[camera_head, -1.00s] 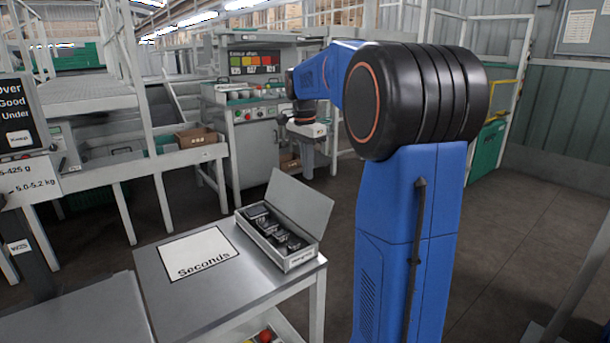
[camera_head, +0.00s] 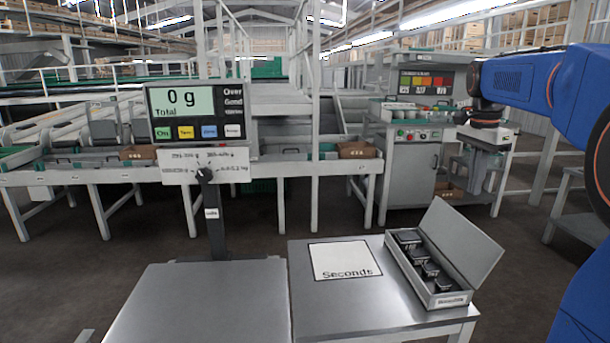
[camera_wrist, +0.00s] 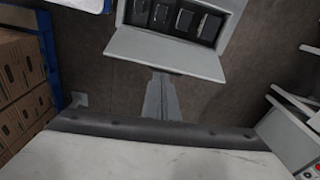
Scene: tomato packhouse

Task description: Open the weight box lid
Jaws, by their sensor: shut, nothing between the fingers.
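The weight box (camera_head: 428,290) is an open grey metal box on the right side of the steel table. Its grey lid (camera_head: 460,241) stands raised and leans back along the right side. Several dark weights (camera_head: 420,258) sit in a row inside. In the wrist view, the box (camera_wrist: 225,6) is at the top with its weights showing, and the lid (camera_wrist: 165,53) extends toward my gripper. My gripper (camera_wrist: 160,76) is shut and empty, its fingers pointing toward the lid with no clear contact. In the head view, my wrist is at right, beyond and above the box.
A "Seconds" sheet (camera_head: 345,260) lies on the table (camera_head: 375,313) left of the box. A scale display (camera_head: 200,112) reading 0 g stands over a bare steel platform (camera_head: 200,305). A grey cabinet (camera_head: 410,175) stands behind. Brown cartons (camera_wrist: 20,85) show at left in the wrist view.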

